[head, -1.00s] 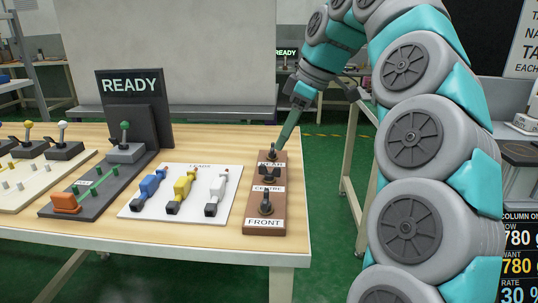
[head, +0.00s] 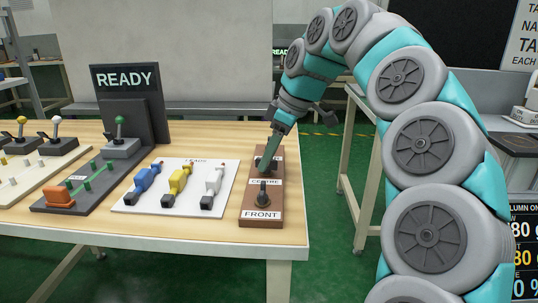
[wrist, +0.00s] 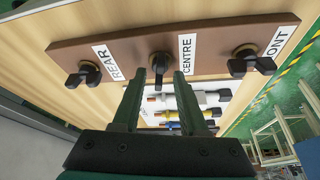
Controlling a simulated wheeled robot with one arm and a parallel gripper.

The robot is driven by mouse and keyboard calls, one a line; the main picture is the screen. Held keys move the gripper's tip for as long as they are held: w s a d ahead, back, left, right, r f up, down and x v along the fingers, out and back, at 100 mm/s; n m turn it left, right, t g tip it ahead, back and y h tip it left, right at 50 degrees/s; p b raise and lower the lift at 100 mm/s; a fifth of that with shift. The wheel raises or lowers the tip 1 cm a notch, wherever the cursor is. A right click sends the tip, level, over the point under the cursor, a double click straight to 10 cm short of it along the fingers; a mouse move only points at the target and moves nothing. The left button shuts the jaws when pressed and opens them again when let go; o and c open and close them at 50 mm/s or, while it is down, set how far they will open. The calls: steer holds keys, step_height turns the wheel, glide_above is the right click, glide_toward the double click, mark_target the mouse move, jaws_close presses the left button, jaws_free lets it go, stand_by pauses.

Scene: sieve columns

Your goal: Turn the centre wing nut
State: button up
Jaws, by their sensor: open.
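The black rear wing nut (wrist: 84,75) is to the left and the front wing nut (wrist: 249,62) to the right, both clear of the fingers. In the head view, my gripper (head: 266,160) points down at the middle of the board and largely hides the centre nut. The front nut (head: 263,192) shows fully.
A white panel (head: 150,207) with blue, yellow and white handled parts lies left of the board. Further left are a dark stand with a READY sign (head: 125,78) and a cream panel (head: 15,192) with levers. The table's right edge runs close beside the board.

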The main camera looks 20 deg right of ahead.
jaws_close()
stand_by(0.3)
stand_by(0.5)
steer(key=m+t+b, duration=0.1)
steer(key=m, duration=0.1)
steer(key=shift+m+h, duration=0.3)
steer(key=shift+m, duration=0.1)
steer(key=m+t+h+b, duration=0.1)
steer(key=m, duration=0.3)
steer(key=shift+s+b, duration=0.1)
steer(key=shift+b, duration=0.25)
steer(key=m+h, duration=0.2)
steer(key=m, duration=0.2)
steer(key=shift+a, duration=0.15)
steer(key=shift+a+r+m+h, duration=0.15)
steer(key=shift+m+h, duration=0.55)
steer(key=shift+m, duration=1.1)
